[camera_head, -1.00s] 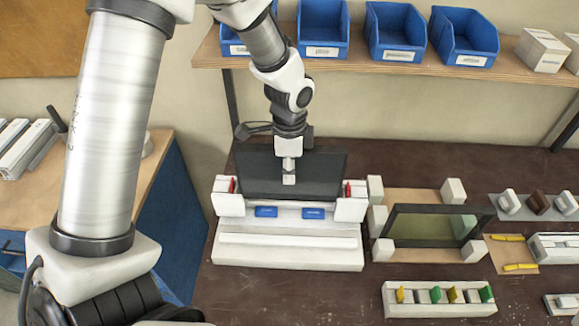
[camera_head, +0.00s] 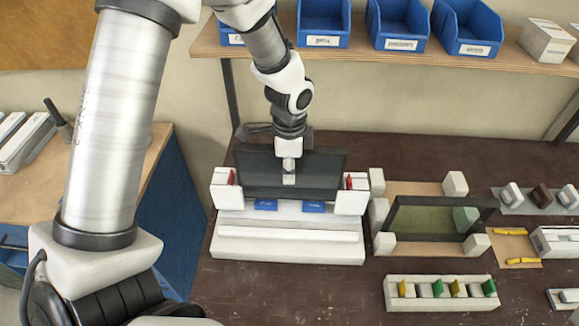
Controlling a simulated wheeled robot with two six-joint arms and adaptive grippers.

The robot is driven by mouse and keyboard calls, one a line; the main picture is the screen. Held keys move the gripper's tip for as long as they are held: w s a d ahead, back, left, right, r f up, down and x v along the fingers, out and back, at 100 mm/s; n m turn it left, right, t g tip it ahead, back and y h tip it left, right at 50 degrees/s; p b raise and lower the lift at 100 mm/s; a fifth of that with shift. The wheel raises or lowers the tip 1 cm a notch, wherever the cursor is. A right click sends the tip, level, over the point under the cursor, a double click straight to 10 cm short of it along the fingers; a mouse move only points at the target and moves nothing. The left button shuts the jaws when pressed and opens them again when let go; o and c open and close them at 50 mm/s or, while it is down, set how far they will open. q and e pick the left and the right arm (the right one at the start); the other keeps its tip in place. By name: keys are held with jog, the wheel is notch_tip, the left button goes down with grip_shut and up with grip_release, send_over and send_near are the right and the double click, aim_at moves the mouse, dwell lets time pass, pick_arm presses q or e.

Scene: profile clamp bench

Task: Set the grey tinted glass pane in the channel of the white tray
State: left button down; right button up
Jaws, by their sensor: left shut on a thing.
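The grey tinted glass pane (camera_head: 325,172) is a dark, see-through sheet standing nearly upright behind the front of the white tray (camera_head: 245,241). My left gripper (camera_head: 289,172) comes down from above and is shut on the pane near the middle of its upper part. The pane spans between two white end blocks with red parts, left (camera_head: 227,189) and right (camera_head: 351,196). Its lower edge is close to the blue labels (camera_head: 265,204) and overlaps their tops in the view. I cannot tell whether it sits in the channel. My right gripper is not in view.
To the right, a dark-framed greenish pane (camera_head: 425,219) stands among white blocks on a board. A white rack (camera_head: 440,302) with yellow and green pieces lies in front of it. A shelf (camera_head: 360,58) with blue bins runs above the bench's back. Brown bench shows front right of the tray.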

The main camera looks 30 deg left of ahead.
pick_arm(q)
jog(key=shift+f, duration=0.25)
jog(key=shift+f+b, duration=0.55)
jog(key=shift+f, duration=0.2)
jog(key=shift+f+b, duration=0.45)
jog(key=shift+f, duration=0.35)
jog(key=shift+r, duration=0.1)
jog(key=c, duration=0.9)
grip_release()
notch_tip(320, 180, up, 8)
jog(key=p, duration=0.8)
jog(key=shift+s, duration=0.1)
